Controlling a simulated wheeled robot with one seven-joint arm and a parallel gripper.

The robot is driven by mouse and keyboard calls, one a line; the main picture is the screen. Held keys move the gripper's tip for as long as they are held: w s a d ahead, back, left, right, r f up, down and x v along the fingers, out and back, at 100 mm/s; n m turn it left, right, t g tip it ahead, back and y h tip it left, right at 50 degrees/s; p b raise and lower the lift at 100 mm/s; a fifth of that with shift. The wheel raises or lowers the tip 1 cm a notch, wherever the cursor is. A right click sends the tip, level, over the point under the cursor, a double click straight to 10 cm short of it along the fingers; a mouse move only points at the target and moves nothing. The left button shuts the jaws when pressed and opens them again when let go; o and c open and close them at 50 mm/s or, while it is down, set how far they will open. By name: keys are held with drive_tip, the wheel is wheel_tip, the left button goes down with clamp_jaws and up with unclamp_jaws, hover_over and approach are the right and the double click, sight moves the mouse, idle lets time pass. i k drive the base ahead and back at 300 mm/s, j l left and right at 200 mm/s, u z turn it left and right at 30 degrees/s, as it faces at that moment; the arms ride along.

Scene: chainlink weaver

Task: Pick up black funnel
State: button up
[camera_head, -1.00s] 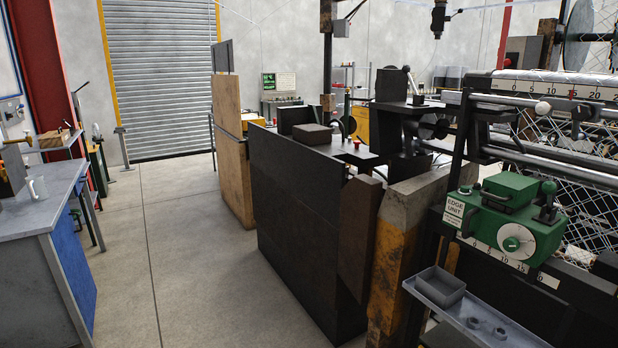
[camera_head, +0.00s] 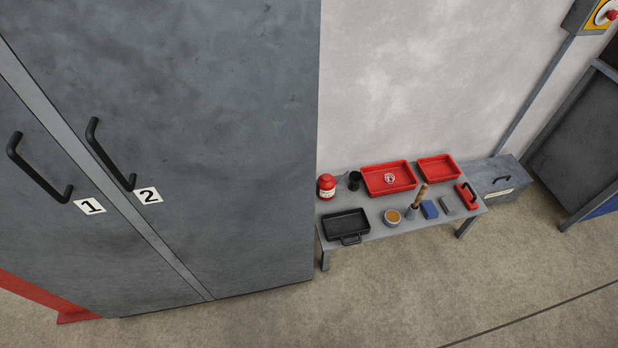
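A small black cup-like object (camera_head: 354,181), which may be the black funnel, stands near the back left of a low grey table (camera_head: 379,225). It is between a red bottle with a white label (camera_head: 326,187) and a red tray (camera_head: 389,179). It is too small in the picture to make out its exact shape. My gripper is not in view.
The table also bears a black pan-like tray (camera_head: 346,226), a second red tray (camera_head: 438,168), an orange-filled tin (camera_head: 392,217), a wooden-handled brush (camera_head: 419,199) and small blocks. Tall grey cabinets (camera_head: 220,120) stand left, a grey box (camera_head: 497,180) right. Floor in front is clear.

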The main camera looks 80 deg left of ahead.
sight(355, 176)
drive_tip(key=u, duration=2.4)
drive_tip(key=i+l+u, duration=0.25)
drive_tip(key=i+l, duration=0.15)
drive_tip(key=i, duration=0.15)
drive_tip(key=i+l+u, duration=0.25)
drive_tip(key=i+l, duration=0.25)
drive_tip(key=i+l+u, duration=0.25)
drive_tip(key=i+l, duration=0.3)
drive_tip(key=i+l+u, duration=0.3)
drive_tip(key=l, duration=0.45)
drive_tip(key=i+j, duration=0.05)
drive_tip(key=i, duration=0.05)
